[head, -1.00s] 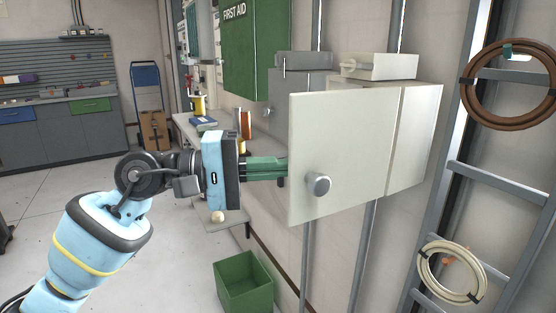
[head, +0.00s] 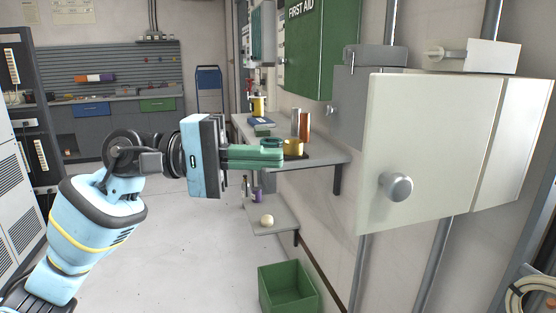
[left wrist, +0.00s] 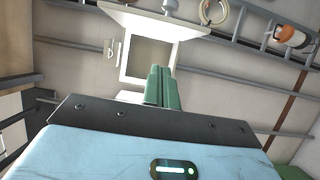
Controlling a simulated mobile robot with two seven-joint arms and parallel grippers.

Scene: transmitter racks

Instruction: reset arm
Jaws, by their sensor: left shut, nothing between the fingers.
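My left gripper (head: 268,154) reaches in from the left in the head view, its green fingers shut together and empty. It is in the air, left of the cream wall cabinet (head: 415,150) and apart from it. The cabinet's front door with a round silver knob (head: 396,186) faces me. In the left wrist view the shut green fingers (left wrist: 162,86) point toward a white box with an open front (left wrist: 150,57), with a round knob (left wrist: 169,5) above it. My right gripper is not in view.
A green bin (head: 287,290) stands on the floor below. A green first aid cabinet (head: 322,50) hangs on the wall. The floor at centre left is clear.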

